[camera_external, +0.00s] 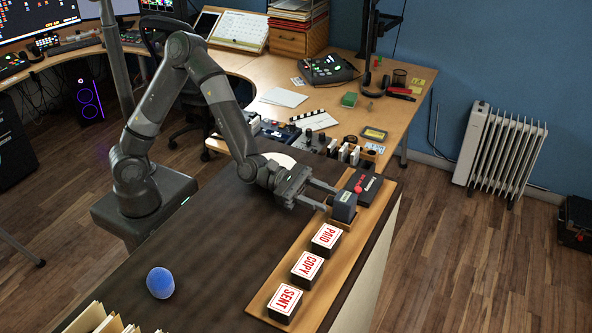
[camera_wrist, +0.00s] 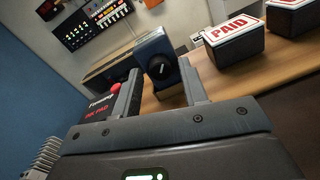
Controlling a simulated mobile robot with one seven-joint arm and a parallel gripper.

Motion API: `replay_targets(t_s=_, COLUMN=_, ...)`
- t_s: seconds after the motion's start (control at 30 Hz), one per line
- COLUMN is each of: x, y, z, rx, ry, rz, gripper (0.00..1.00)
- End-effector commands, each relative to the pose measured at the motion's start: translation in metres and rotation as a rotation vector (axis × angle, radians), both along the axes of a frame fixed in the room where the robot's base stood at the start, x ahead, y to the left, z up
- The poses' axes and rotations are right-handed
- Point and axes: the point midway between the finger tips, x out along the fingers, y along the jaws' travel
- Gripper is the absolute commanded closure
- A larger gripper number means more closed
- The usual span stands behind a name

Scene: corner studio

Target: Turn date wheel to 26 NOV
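The date stamp (camera_external: 344,206) is a small dark block standing on the wooden strip (camera_external: 262,296), between the PAID block and a black box. In the wrist view the date stamp (camera_wrist: 154,58) has a round dark knob (camera_wrist: 158,69) on the side facing me. My gripper (camera_external: 322,199) is open and reaches toward the stamp from the left. In the wrist view my gripper's two fingers (camera_wrist: 164,84) stand apart, with the knob in the gap ahead of them. I cannot tell if either finger touches the stamp. The date reading is not legible.
The PAID (camera_external: 326,239), COPY (camera_external: 307,268) and SENT (camera_external: 285,302) blocks stand in a row on the strip. The black ink pad box (camera_external: 369,187) with a red knob is just behind the stamp.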

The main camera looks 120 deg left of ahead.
Motion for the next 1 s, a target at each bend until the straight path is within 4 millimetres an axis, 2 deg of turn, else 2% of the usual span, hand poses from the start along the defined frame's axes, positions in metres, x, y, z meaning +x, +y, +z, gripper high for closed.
replay_targets(t_s=0.07, x=-0.0001, y=0.0000, z=0.0001, rx=0.000, ry=0.000, rz=0.000, gripper=0.67)
replay_targets(t_s=0.47, x=-0.0001, y=0.0001, z=0.0002, rx=0.000, ry=0.000, rz=0.000, gripper=1.00)
replay_targets(t_s=0.77, x=-0.0001, y=0.0000, z=0.0003, rx=0.036, ry=-0.001, rz=0.000, gripper=1.00)
replay_targets(t_s=1.0, x=-0.0001, y=-0.0003, z=0.0010, rx=0.170, ry=0.000, rz=-0.001, gripper=1.00)
